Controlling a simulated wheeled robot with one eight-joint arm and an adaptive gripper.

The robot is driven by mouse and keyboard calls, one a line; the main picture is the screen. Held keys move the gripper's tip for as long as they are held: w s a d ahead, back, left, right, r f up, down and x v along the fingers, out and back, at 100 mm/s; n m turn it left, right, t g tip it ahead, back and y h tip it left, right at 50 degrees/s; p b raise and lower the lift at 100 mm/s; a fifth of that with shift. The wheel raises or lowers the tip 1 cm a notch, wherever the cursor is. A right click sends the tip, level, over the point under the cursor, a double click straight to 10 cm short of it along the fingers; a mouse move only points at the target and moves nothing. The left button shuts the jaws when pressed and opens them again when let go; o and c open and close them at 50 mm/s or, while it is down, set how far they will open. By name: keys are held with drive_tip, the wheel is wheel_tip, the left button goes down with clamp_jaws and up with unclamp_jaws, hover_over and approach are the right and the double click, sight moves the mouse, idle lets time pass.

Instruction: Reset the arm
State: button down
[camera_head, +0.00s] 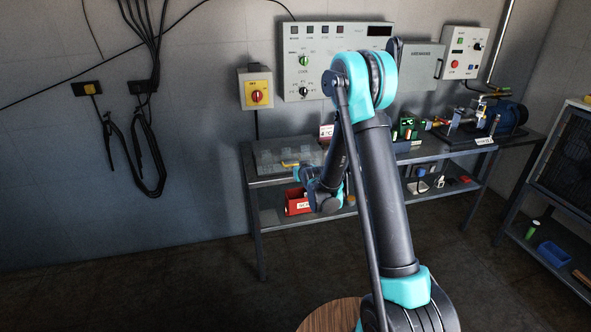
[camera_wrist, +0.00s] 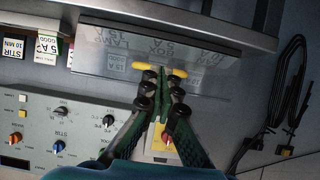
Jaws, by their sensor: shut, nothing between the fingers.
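My gripper (camera_wrist: 160,78) shows in the wrist view with its two dark green fingers together at the tips and nothing held between them. A yellow bar-shaped item (camera_wrist: 144,66) lies just beyond the fingertips, partly hidden by them. Whether the fingers touch it I cannot tell. In the head view my arm rises from the lower right, bends at a teal elbow and reaches down to the left end of the bench. There the fingers are too small to make out clearly.
A red bin (camera_head: 297,203) sits on the shelf below. On the wall are a yellow switch box (camera_head: 256,88) and a control panel (camera_head: 330,55). Black cables (camera_head: 150,165) hang at left. A motor (camera_head: 508,117) stands right.

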drive_tip(key=s+d+r+m+g+h, duration=0.1)
drive_tip(key=s+d+r+g, duration=0.15)
drive_tip(key=s+d, duration=0.65)
drive_tip(key=s+d+r+m+g+h, duration=0.1)
drive_tip(key=s+d+r, duration=0.25)
drive_tip(key=s, duration=0.95)
drive_tip(key=s+d+f+g, duration=0.1)
drive_tip(key=s+d, duration=0.1)
drive_tip(key=s, duration=0.5)
drive_tip(key=s+d+f+g+h, duration=0.1)
drive_tip(key=s+d+g, duration=0.1)
drive_tip(key=s, duration=0.5)
drive_tip(key=s+d+f+m+g, duration=0.1)
drive_tip(key=s+d, duration=0.3)
drive_tip(key=s, duration=0.3)
drive_tip(key=shift+f+g+h, duration=0.3)
drive_tip(key=shift+f+g, duration=0.05)
drive_tip(key=shift+f, duration=0.05)
